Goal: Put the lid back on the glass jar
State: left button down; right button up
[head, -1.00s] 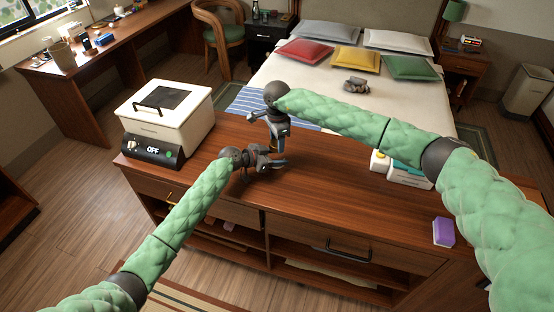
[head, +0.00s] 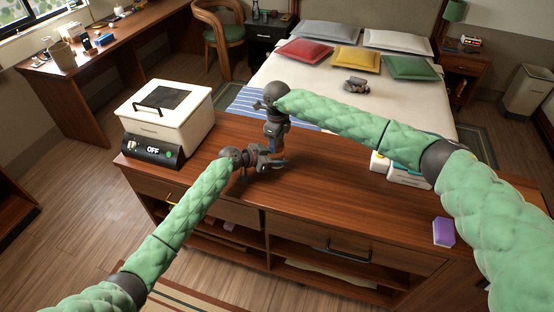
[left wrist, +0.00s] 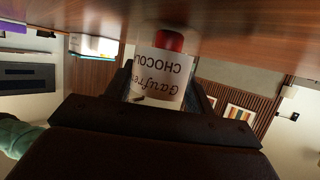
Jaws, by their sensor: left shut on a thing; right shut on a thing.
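In the left wrist view, which is upside down, the jar (left wrist: 157,88) carries a pale label with dark lettering. A red part shows at its end near the wooden top. My left gripper (head: 272,161) is shut on the jar, low over the dresser top. My right gripper (head: 275,131) points down from above and is shut, close over the left gripper. The lid is hidden in it, and I cannot tell whether it touches the jar. In the head view the grippers hide most of the jar.
A white appliance (head: 170,115) with a control panel reading OFF stands at the dresser's left end. White boxes (head: 408,174) lie right of the middle, and a purple box (head: 443,232) near the front right. The dresser top (head: 330,200) between is clear. The bed is behind.

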jog(key=o, duration=1.1)
jog(key=shift+r, duration=2.3)
jog(key=shift+c, duration=0.5)
